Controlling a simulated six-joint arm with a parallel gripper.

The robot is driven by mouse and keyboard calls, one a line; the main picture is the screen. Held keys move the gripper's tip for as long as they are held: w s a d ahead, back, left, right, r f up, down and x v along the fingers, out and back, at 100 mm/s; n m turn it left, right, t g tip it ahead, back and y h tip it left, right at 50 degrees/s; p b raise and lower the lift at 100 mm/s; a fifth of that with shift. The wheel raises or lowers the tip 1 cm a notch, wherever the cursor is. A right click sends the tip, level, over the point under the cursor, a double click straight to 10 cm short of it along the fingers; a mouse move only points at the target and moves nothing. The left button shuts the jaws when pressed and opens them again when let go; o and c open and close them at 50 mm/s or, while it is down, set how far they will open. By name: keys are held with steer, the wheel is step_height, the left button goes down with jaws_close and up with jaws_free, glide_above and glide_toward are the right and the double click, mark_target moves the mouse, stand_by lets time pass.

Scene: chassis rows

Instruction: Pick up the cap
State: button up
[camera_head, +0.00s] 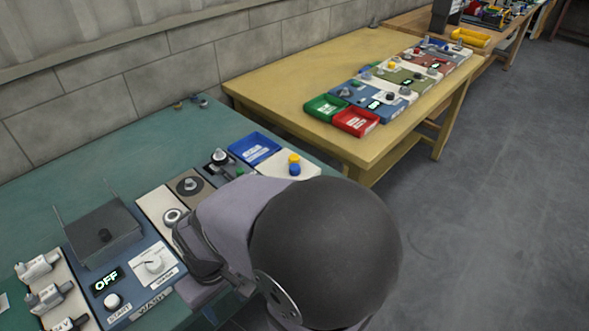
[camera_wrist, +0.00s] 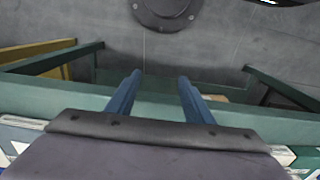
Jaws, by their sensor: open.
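No piece in view can be told for certain to be the cap. In the head view my arm covers the front of the row and most of the gripper.
A blue tray (camera_head: 254,148) is at the row's far end. The green tabletop (camera_head: 80,170) behind is mostly clear. A yellow table (camera_head: 270,92) stands beyond.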

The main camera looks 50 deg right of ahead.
steer(key=s+d+r+m+g+p, duration=0.25)
steer(key=d+r+m+p, duration=0.3)
steer(key=d+p, duration=0.35)
steer(key=w+d+m+p, duration=0.1)
steer(key=w+d+p, duration=0.1)
steer(key=d, duration=0.3)
steer(key=w+d+r+t+p, duration=0.1)
steer(key=w+d+p, duration=0.1)
steer(key=d, duration=0.4)
steer(key=w+d+r+m+t+p, duration=0.1)
steer(key=w+d+p, duration=0.1)
steer(key=d, duration=0.3)
steer(key=shift+w+d+r+m+h, duration=0.1)
steer(key=shift+w+d+m+h, duration=0.2)
steer(key=shift+w+m, duration=0.05)
steer(key=w+d+r+m+t+h, duration=0.2)
steer(key=w+d+r, duration=0.3)
steer(key=w+d, duration=0.3)
steer(key=shift+w+d+m+t+h, duration=0.35)
steer(key=shift+w+t+h, duration=0.3)
steer(key=shift+w, duration=0.25)
steer(key=shift+f, duration=0.15)
